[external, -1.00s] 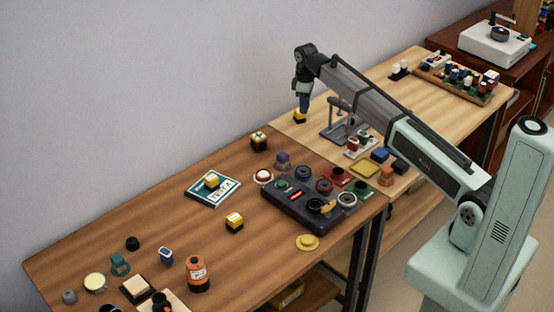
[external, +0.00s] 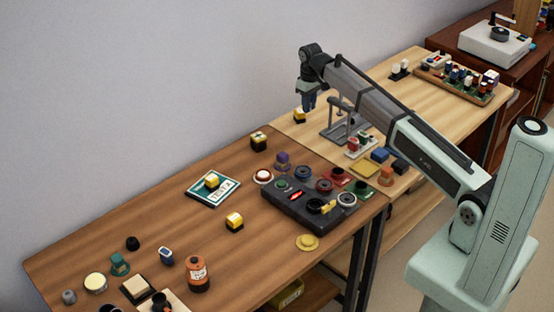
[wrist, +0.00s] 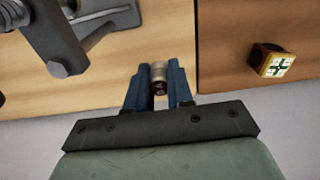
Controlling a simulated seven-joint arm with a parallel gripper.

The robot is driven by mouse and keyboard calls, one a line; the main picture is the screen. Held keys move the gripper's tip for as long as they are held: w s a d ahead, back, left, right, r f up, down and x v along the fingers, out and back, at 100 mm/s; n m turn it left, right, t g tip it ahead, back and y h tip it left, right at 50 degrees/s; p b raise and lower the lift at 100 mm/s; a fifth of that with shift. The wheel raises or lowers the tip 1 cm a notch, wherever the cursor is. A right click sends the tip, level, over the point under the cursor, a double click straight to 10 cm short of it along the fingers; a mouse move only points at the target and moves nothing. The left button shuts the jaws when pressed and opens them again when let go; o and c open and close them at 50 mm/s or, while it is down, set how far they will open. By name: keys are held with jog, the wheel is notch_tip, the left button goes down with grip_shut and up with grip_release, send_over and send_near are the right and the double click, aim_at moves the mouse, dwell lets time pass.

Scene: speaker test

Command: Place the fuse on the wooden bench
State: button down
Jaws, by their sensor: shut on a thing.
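My gripper (external: 308,103) is over the left part of the pale wooden bench (external: 415,85), near the wall. In the wrist view my gripper (wrist: 154,80) has its two blue fingers close together on a small tan and dark piece (wrist: 159,78), which I take for the fuse. The fingers hide its sides. In the external view a small yellow and black piece (external: 299,116) shows just below and left of the fingertips. I cannot tell whether the fuse touches the bench top.
A grey stand (external: 340,127) is close to the right of my gripper. A yellow block with a green cross (wrist: 275,64) sits on the darker table (external: 95,235). A black control box (external: 295,208) and several small parts lie there. The pale bench's middle has free room.

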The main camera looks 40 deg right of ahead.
aim_at(308, 133)
jog(key=shift+f, duration=4.75)
jog(key=c, duration=1)
grip_release()
jog(key=shift+f, duration=0.15)
notch_tip(308, 133, up, 12)
jog(key=shift+r, duration=0.15)
